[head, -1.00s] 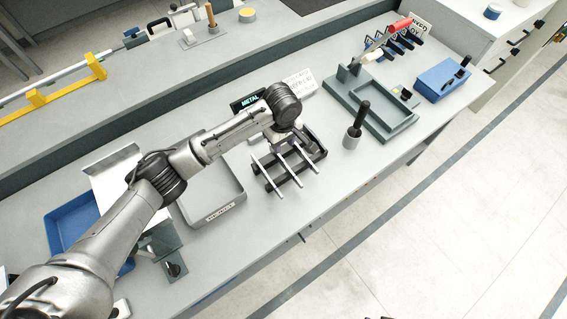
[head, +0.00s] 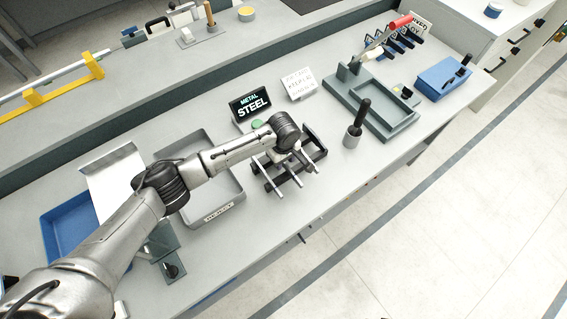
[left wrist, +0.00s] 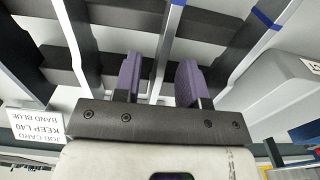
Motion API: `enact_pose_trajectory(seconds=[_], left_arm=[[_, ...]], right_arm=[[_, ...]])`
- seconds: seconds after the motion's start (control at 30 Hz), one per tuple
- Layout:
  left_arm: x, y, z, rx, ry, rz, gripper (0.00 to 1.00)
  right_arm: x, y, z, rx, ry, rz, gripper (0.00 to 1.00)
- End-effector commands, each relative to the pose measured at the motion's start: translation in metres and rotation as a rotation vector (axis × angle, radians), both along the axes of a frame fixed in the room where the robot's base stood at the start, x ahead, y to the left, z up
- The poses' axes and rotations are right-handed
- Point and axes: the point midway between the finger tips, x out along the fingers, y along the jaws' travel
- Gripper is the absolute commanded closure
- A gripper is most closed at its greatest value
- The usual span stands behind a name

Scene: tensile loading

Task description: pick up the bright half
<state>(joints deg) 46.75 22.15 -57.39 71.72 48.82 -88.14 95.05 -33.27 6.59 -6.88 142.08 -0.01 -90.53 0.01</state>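A black rack (head: 262,186) holds a few silvery metal bars lying across it. The left bar (head: 268,172) shows clear of my arm in the head view. In the left wrist view there are a left bar (left wrist: 76,40), a middle bar (left wrist: 166,45) and a right bar (left wrist: 252,42) with a blue band. A bit of blue also shows at the top of the middle bar. Which piece is the bright half I cannot tell. My left gripper (left wrist: 160,80) is open at the rack, its purple-grey fingers on either side of the middle bar, with gaps showing. My right gripper is out of view.
A sign reading METAL STEEL (head: 251,105) and a white card (head: 299,84) stand behind the rack. A grey tray (head: 236,205) lies left, a dark-handled tool (head: 354,138) right. A grey fixture (head: 392,125) and blue box (head: 443,77) are farther right.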

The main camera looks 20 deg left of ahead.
Motion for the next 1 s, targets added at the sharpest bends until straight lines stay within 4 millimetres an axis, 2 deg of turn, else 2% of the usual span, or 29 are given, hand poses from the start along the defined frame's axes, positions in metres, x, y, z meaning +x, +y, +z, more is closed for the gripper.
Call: enact_pose_trajectory(seconds=[0.33, 0.73, 1.0], left_arm=[[0.0000, -0.0002, -0.0062, -0.001, 0.000, 0.000, 0.62], [0.0000, -0.0002, -0.0060, -0.001, 0.000, 0.000, 0.99], [-0.0001, -0.0002, -0.0060, -0.001, 0.000, 0.000, 1.00]], right_arm=[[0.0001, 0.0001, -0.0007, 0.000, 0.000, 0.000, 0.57], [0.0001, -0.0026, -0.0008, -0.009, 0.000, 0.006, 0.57], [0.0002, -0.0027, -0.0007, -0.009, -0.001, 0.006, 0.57]])
